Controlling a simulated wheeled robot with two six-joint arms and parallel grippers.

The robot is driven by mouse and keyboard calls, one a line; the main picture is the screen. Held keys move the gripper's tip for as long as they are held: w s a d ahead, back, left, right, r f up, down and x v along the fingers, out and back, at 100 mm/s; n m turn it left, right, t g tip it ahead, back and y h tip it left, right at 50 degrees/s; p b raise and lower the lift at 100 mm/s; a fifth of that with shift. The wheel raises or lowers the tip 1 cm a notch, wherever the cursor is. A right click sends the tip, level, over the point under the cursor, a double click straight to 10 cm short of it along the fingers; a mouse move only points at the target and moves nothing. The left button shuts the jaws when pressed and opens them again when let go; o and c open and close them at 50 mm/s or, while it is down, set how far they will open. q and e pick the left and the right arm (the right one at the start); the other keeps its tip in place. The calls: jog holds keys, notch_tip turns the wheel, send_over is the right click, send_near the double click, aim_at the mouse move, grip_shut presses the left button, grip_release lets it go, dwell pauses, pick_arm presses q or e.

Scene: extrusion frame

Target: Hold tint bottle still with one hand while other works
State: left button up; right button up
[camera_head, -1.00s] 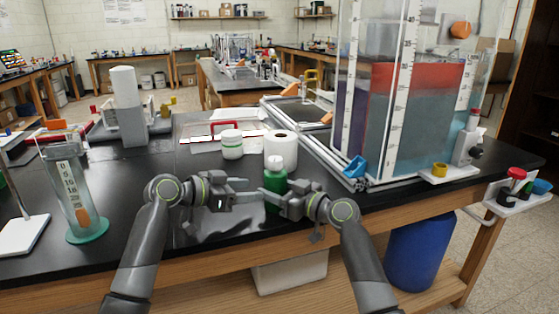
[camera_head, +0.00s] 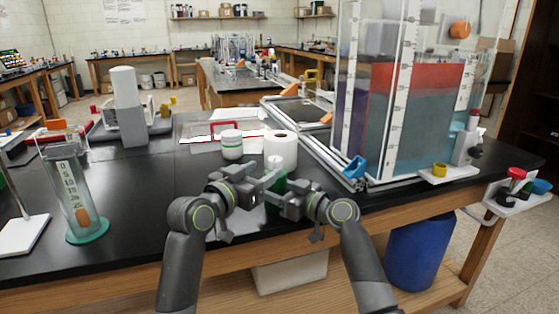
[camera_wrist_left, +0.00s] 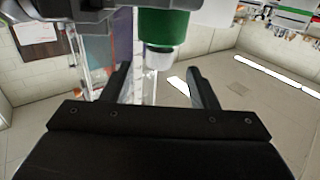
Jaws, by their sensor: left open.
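The tint bottle (camera_head: 274,190) is green with a white cap and stands near the front of the black bench, mostly hidden behind my grippers. The left wrist view shows its green body (camera_wrist_left: 165,28) and white cap upside down, just beyond and between the fingertips. My left gripper (camera_head: 262,184) is open, close to the bottle from the left; its two dark fingers (camera_wrist_left: 159,76) are apart with a gap around the cap's line. My right gripper (camera_head: 283,205) is at the bottle from the right, low on its body; its fingers are too hidden to tell whether they grip.
A white jar with a green band (camera_head: 231,145) and a white roll (camera_head: 281,150) stand just behind the bottle. A large tank of coloured liquid (camera_head: 410,115) fills the right. A clear cylinder on a green base (camera_head: 86,232) stands at the left. Bench between is clear.

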aim_at(283, 171)
pick_arm(q)
jog(key=x, duration=0.8)
jog(key=c, duration=1)
jog(key=shift+d+f+m+g+h, duration=0.1)
jog(key=shift+m+g+h, duration=0.4)
jog(key=shift+h, duration=0.1)
jog(key=m+g+h, duration=0.3)
jog(key=g, duration=0.1)
jog(key=shift+s+d+m+g+h, duration=0.15)
jog(key=shift+m+g+h, duration=0.15)
jog(key=shift+m+h, duration=0.1)
jog(key=shift+s+d+f+m+g+h, duration=0.15)
jog(key=shift+m+g+h, duration=0.45)
jog(key=shift+m+g, duration=0.65)
jog(key=shift+s+r+m+g+h, duration=0.15)
jog(key=shift+m+g+h, duration=0.55)
jog(key=shift+g, duration=1.05)
jog(key=shift+s+m+g, duration=0.15)
jog(key=shift+m+g, duration=0.2)
jog(key=shift+g, duration=0.15)
